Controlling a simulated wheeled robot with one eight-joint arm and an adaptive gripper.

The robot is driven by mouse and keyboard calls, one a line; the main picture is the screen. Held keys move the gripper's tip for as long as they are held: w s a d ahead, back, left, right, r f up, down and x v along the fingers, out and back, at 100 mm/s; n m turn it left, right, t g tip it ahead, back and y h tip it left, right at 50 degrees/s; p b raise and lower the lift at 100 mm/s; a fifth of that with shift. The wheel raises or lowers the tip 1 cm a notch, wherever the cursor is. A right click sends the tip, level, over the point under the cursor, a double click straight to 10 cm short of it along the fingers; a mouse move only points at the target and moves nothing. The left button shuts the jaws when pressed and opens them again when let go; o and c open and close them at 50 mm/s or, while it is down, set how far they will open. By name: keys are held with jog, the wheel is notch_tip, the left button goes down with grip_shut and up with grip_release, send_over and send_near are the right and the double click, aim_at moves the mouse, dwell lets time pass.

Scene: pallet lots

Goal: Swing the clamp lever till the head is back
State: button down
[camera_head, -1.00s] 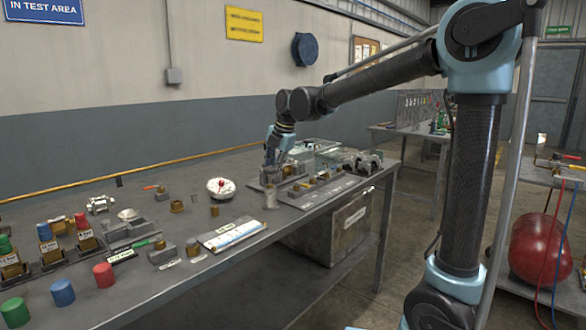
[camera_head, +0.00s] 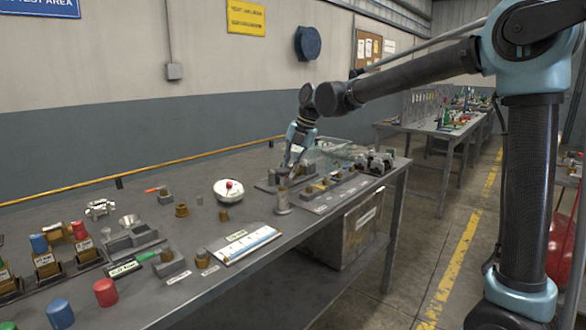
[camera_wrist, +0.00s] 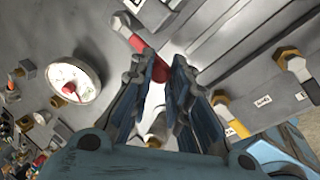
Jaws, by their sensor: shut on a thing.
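The clamp lever (camera_wrist: 136,42) shows in the wrist view as a short bar with a red grip, slanting down to between my fingers. My gripper (camera_wrist: 158,70) is shut on the lever's red end, one finger on each side. In the head view my gripper (camera_head: 289,166) is low over the far right part of the bench, at a dark base plate. The lever is too small and covered to make out there. The clamp's head cannot be told clearly in either view.
A white round dish-like gauge with a red knob (camera_head: 228,191) stands left of my gripper. A grey metal cylinder (camera_head: 282,203) stands just in front. A white chart board (camera_head: 243,244) lies near the bench's front edge. Several brass fittings and coloured caps fill the left.

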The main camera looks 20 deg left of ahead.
jog(key=shift+w+r, duration=0.1)
jog(key=shift+w, duration=0.2)
jog(key=c, duration=1.5)
grip_release()
jog(key=shift+o, duration=0.2)
jog(key=shift+s, duration=0.1)
jog(key=shift+d, duration=0.1)
jog(key=v, duration=1.1)
jog(key=shift+r, duration=0.4)
jog(key=shift+d, duration=0.15)
